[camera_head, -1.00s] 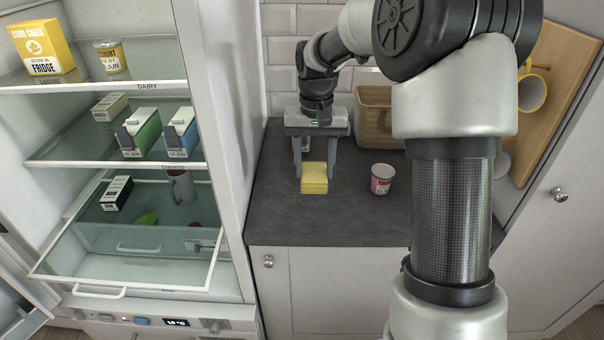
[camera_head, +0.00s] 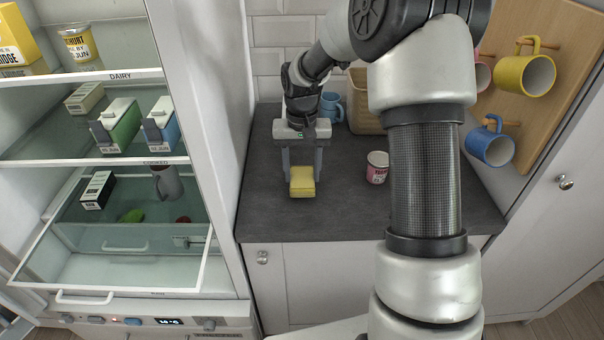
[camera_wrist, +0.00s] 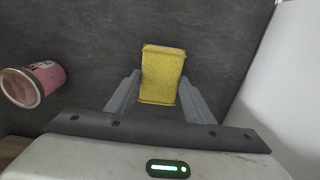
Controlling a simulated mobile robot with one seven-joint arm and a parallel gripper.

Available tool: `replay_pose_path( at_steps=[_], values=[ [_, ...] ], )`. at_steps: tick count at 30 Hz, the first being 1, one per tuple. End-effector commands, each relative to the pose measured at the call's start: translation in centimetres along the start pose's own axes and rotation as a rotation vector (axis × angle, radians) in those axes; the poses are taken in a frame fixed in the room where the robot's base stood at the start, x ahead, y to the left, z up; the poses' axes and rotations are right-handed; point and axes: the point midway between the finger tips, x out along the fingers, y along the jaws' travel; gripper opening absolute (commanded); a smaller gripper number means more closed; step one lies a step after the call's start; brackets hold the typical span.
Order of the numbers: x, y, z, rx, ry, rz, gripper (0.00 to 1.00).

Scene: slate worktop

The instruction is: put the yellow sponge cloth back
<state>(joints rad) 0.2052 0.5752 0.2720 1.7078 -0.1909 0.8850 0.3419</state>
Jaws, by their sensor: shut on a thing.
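The yellow sponge cloth (camera_head: 302,182) is a small, thick rectangular block above the slate worktop (camera_head: 262,215), left of the middle. It also shows in the wrist view (camera_wrist: 162,75). My gripper (camera_head: 302,172) points down, with its two grey fingers on either side of the cloth; in the wrist view its fingers (camera_wrist: 160,98) are shut on the near part of the cloth. The far part sticks out beyond the fingertips. I cannot tell how far the cloth is off the worktop.
A pink and white cup (camera_head: 377,168) stands right of my gripper. A blue mug (camera_head: 331,107) and wicker basket (camera_head: 366,118) are behind. A yellow mug (camera_head: 526,76) and another blue mug (camera_head: 489,146) hang on a wooden board. The open fridge (camera_head: 222,150) stands left.

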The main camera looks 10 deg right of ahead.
Motion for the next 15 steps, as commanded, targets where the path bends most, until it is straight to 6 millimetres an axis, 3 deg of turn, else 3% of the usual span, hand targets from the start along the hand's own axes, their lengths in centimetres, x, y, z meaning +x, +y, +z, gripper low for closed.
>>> replay_pose_path(
  at_steps=[12, 13, 15],
  values=[
    [1.19, 0.0, 0.0, 0.001, 0.001, 0.0, 0.23],
    [1.04, 0.01, -0.01, 0.001, 0.001, 0.0, 0.53],
    [1.02, 0.01, -0.01, 0.001, 0.001, 0.0, 0.65]
  ],
)
